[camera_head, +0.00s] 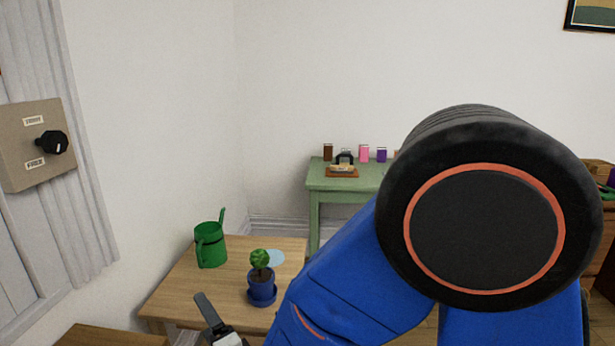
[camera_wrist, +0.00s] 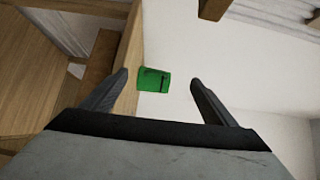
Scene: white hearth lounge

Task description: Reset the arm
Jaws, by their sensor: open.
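My blue arm with its large black joint (camera_head: 485,230) fills the lower right of the head view. My gripper (camera_wrist: 160,80) is open, with its two dark fingers spread apart and nothing between them that it touches. In the head view one finger of my gripper (camera_head: 207,308) shows in front of the wooden table (camera_head: 185,290); the rest is cut off by the lower edge. A green watering can (camera_wrist: 153,80) shows beyond the fingers in the wrist view. In the head view the watering can (camera_head: 211,245) stands upright on the table's far left.
A potted plant in a blue pot (camera_head: 262,293) stands on the wooden table, with a light blue disc (camera_head: 271,257) behind it. A green table (camera_head: 330,183) at the back bears several small things. A beige switch box (camera_head: 36,145) with a black knob is on the left.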

